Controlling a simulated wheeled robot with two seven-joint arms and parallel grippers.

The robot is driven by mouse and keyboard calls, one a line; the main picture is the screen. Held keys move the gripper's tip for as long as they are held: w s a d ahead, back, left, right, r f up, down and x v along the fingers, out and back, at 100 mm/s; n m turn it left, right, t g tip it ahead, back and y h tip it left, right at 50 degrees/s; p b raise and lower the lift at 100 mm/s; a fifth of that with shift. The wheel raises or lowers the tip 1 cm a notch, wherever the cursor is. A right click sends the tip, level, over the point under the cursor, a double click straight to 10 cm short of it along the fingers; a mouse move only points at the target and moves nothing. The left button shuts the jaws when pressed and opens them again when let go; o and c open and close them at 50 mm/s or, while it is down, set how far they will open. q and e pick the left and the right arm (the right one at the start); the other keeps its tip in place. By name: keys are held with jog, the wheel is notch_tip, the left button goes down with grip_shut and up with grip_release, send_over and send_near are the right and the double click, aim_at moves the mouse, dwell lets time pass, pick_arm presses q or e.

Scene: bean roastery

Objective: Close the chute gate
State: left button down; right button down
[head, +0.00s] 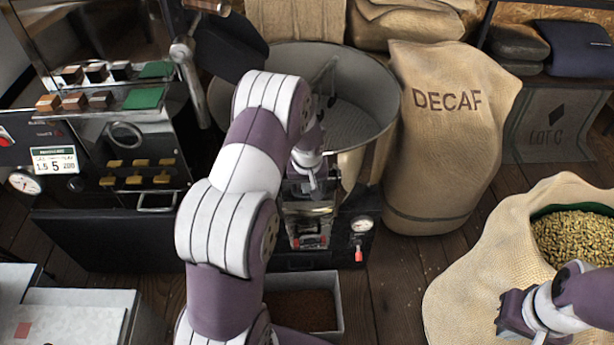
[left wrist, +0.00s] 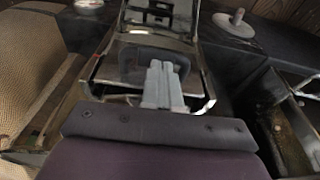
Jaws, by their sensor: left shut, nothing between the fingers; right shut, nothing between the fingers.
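The metal discharge chute (head: 309,222) is on the front of the roaster, below the wide cooling pan. In the left wrist view the chute (left wrist: 207,75) shows metal side walls and a dark panel between them. I cannot tell which part is the gate or how far open it stands. My left gripper (head: 311,184) is at the top of the chute, partly hidden by my arm. In the left wrist view its pale fingers (left wrist: 160,75) are together and empty, in front of the dark panel; contact is unclear. My right gripper (head: 508,314) is shut and empty beside the open bean sack.
The round cooling pan (head: 375,95) stands behind my left arm. A metal bin (head: 337,290) with dark contents sits below the chute. The DECAF sack (head: 440,150) stands right of the roaster. An open sack (head: 462,270) of pale beans is at the right. Floor shows between them.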

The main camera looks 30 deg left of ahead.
dwell(0.3)
pick_arm(q)
notch_tip(320, 180, down, 8)
jog(key=b, duration=0.3)
jog(key=shift+s+r+b, duration=0.2)
jog(key=shift+r+b, duration=0.05)
jog(key=shift+b, duration=0.05)
jog(key=shift+d, duration=0.1)
jog(key=r+p, duration=0.3)
jog(key=w+r+p, duration=0.1)
jog(key=r, duration=0.1)
jog(key=shift+a+r, duration=0.1)
jog(key=shift+a, duration=0.2)
notch_tip(320, 180, up, 9)
jog(key=s+d+p, duration=0.1)
jog(key=shift+s, duration=0.3)
jog(key=shift+r+p, duration=0.1)
jog(key=shift+p, duration=0.2)
